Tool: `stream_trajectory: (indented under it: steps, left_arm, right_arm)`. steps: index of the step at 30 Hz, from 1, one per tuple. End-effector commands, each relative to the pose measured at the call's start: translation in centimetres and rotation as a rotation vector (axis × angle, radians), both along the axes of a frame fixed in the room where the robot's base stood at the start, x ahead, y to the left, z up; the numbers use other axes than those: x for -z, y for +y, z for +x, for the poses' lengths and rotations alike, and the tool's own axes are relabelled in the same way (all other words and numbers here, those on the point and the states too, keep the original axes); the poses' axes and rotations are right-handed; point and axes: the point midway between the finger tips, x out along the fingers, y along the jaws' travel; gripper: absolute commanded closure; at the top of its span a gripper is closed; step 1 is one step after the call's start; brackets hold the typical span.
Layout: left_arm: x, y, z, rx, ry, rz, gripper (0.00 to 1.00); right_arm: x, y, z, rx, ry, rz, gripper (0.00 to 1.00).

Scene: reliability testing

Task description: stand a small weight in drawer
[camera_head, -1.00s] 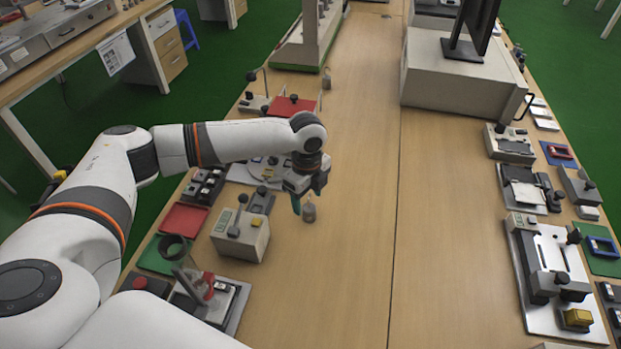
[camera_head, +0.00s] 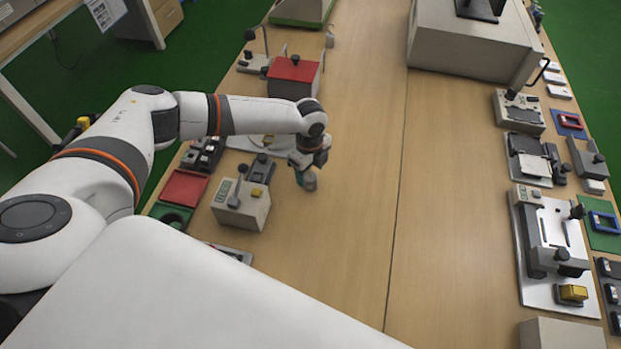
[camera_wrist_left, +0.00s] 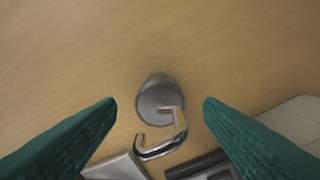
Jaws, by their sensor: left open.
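A small grey weight (camera_head: 309,182) with a metal hook on top stands on the wooden table. It also shows in the left wrist view (camera_wrist_left: 156,97), between and just beyond my two green fingers. My left gripper (camera_head: 304,180) is over the weight, pointing down. Its fingers (camera_wrist_left: 160,115) are open and apart, with the weight's hook between them and no visible contact. I cannot make out a drawer for certain in these views. My right gripper is not in view.
A grey box with a lever and yellow button (camera_head: 241,203) stands left of the weight. A red-topped box (camera_head: 293,76) is farther back. A large grey cabinet (camera_head: 470,45) stands at the back right. The table's middle is clear.

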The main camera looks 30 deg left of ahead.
Motion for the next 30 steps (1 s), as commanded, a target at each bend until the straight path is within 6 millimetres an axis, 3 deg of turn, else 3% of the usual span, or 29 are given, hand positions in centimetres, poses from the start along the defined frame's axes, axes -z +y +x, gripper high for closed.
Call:
stream_trajectory:
  steps: [6, 14, 25, 30]
  left_arm:
    - [2.8, 0.0, 0.0, -0.001, 0.002, 0.0, 0.39]
    - [3.1, 0.0, 0.0, -0.001, 0.0, -0.001, 0.39]
    - [3.1, 0.0, 0.0, -0.001, 0.0, 0.0, 0.97]
    - [3.0, 0.0, 0.1, -0.001, -0.002, -0.001, 1.0]
  right_arm:
    - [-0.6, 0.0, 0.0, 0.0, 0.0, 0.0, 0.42]
    - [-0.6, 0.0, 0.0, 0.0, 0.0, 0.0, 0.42]
    - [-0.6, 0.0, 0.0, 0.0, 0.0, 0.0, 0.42]
    - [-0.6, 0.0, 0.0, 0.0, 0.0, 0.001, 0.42]
